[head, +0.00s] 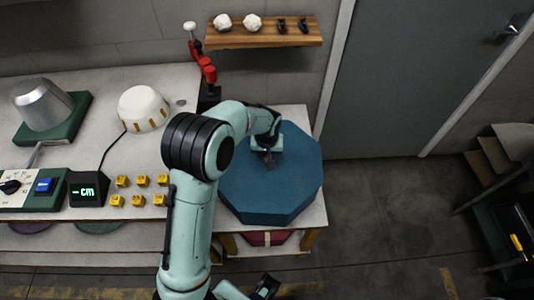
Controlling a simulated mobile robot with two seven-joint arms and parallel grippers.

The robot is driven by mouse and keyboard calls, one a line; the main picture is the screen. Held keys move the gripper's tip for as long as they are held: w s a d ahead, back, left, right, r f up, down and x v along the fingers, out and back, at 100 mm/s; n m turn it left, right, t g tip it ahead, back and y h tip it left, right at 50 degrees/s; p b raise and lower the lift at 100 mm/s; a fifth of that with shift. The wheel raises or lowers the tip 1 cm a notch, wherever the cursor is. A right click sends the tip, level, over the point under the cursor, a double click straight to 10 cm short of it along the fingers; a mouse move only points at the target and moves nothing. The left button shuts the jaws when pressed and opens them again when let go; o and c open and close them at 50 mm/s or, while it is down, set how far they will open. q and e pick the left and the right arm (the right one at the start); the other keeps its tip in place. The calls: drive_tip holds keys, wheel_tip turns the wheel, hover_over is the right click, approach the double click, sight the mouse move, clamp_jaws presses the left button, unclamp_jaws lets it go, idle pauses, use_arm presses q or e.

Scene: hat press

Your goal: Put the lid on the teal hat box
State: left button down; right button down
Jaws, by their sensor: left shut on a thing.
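The teal octagonal hat box (258,217) stands on the right-hand table, with its flat top facing up. The lid (298,170) shows as a broad blue-teal octagon over the box. I cannot tell from this view whether it is fully seated or where the seam with the box runs. My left gripper (266,157) points down at the upper middle of the lid and is shut on it, at a small dark part mostly hidden by the fingers. My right gripper (266,287) shows only partly at the bottom edge, low and away from the box.
A table at left holds a white domed form (143,108), a silver form (43,104), a control panel (35,189) and several yellow blocks (122,181). A wooden shelf (263,36) hangs above. A dark red item (262,239) sits beneath the box's table.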

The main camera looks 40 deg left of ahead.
use_arm(q)
drive_tip(key=shift+f, duration=0.2)
drive_tip(key=c, duration=0.7)
unclamp_jaws()
drive_tip(key=r, duration=0.4)
drive_tip(key=s+r+p, duration=0.1)
drive_tip(key=r, duration=0.4)
drive_tip(key=d+r, duration=0.1)
drive_tip(key=r, duration=0.3)
drive_tip(key=shift+s+d+r, duration=0.1)
drive_tip(key=shift+s+r, duration=0.05)
drive_tip(key=shift+s, duration=0.2)
